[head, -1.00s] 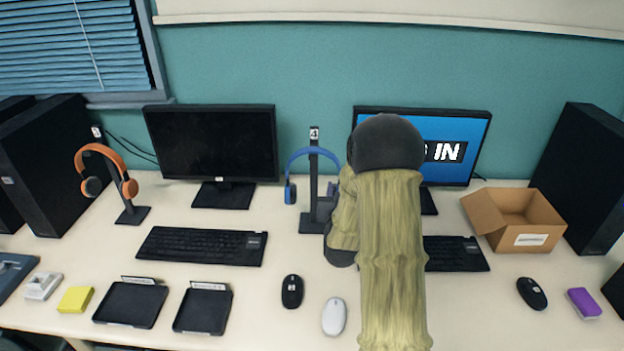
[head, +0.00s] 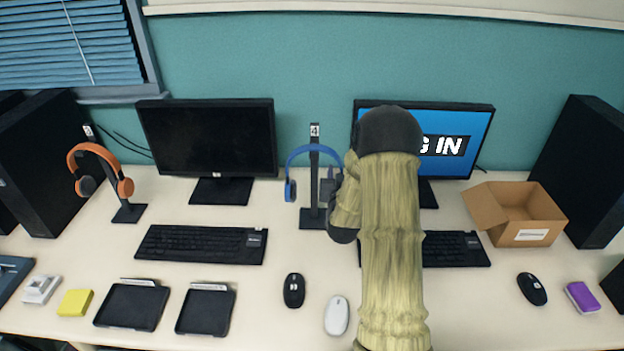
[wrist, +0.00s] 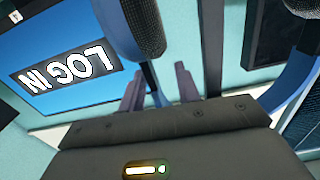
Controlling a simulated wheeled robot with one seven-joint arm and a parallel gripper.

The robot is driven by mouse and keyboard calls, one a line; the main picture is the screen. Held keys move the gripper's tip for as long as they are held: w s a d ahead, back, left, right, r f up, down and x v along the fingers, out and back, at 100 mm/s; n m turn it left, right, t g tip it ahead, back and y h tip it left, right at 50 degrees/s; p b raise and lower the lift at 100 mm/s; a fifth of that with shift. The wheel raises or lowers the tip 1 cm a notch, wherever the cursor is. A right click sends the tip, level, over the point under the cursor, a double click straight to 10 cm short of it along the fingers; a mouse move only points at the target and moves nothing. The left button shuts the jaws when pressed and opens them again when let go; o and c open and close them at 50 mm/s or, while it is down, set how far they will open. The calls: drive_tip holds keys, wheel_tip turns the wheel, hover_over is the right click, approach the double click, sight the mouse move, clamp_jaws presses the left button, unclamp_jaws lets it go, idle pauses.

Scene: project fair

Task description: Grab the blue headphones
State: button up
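The blue headphones (head: 314,151) hang on a black stand (head: 314,205) marked 4, between the two monitors. My gripper (head: 328,187) is at their right earcup, which my arm and fingers partly hide in the head view. In the wrist view the headphones' near earcup (wrist: 142,28) is large at the top, and the blue band (wrist: 293,78) curves down at the right. My gripper's fingers (wrist: 158,90) are apart there, with a thin blue part showing between them. Whether they touch it I cannot tell. The stand's post (wrist: 212,45) is just right of the fingers.
Orange headphones (head: 98,158) hang on another stand at the left. A lit monitor (head: 462,125) is behind my arm, a dark monitor (head: 207,140) to the left. An open cardboard box (head: 525,212) is at the right. Keyboards, mice and black trays (head: 131,306) lie in front.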

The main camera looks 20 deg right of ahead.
drive_tip(key=shift+w, duration=0.1)
drive_tip(key=shift+s+d, duration=0.25)
drive_tip(key=shift+s, duration=0.3)
drive_tip(key=shift+w, duration=0.1)
clamp_jaws()
wheel_tip(320, 180, up, 10)
drive_tip(key=shift+w+f, duration=0.15)
drive_tip(key=shift+a+r, duration=0.15)
drive_tip(key=shift+r, duration=0.05)
idle(0.5)
